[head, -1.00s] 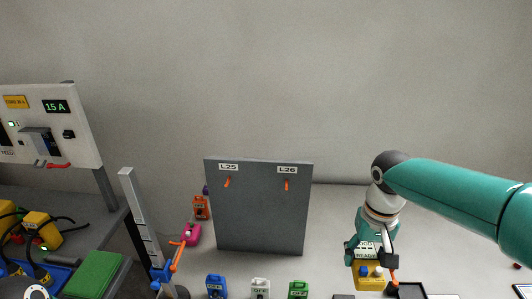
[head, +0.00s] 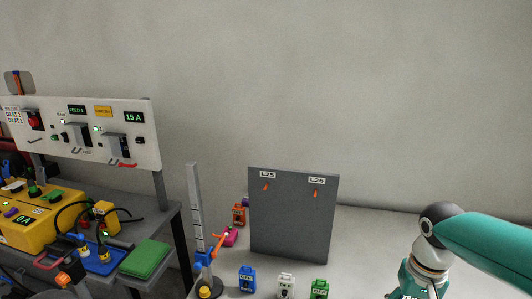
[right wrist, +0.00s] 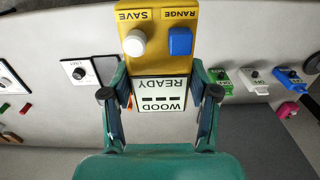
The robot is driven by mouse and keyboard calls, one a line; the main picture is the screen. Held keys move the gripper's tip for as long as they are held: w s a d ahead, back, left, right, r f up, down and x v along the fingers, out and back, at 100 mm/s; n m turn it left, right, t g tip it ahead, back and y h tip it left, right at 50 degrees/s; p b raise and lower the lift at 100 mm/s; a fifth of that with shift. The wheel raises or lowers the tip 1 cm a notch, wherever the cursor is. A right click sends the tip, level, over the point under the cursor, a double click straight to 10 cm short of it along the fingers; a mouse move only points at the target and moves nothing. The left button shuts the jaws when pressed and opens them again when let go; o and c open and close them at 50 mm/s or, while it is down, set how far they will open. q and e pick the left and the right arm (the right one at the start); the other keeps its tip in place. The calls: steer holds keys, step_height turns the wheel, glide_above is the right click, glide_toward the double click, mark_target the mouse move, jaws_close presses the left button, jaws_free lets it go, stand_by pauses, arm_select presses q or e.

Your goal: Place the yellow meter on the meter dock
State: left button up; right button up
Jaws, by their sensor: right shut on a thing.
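The yellow meter (right wrist: 160,14) fills the upper middle of the right wrist view. It has a white SAVE button, a blue RANGE button and a display reading "WOOD READY", upside down in that view. My right gripper (right wrist: 160,95) is shut on it, one finger on each side. In the head view my right arm comes in from the right, and its gripper is cut off by the bottom edge, so the meter is hidden there. I cannot make out the meter dock in either view. My left gripper is not in view.
A grey board (head: 293,215) labelled L25 and L26 stands on the bench. Blue (head: 247,279), white (head: 286,286) and green (head: 320,289) tagged devices stand before it. A post (head: 196,215) rises left of it. A control panel (head: 145,120) and yellow machine (head: 30,228) are at left.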

steer(key=w+a+f+n, duration=0.1)
steer(key=a+f, duration=0.1)
steer(key=f, duration=0.4)
steer(key=w+a+f+n, duration=0.1)
steer(key=a+f, duration=0.2)
steer(key=f, duration=0.3)
steer(key=w+a+f, duration=0.1)
steer(key=a+f, duration=0.1)
steer(key=f, duration=0.3)
steer(key=shift+w+a+f+n, duration=0.15)
steer(key=shift+a+f+n, duration=0.15)
steer(key=shift+f+n, duration=0.1)
steer(key=shift+w+a, duration=0.15)
steer(key=shift+w, duration=0.45)
steer(key=shift+a, duration=0.1)
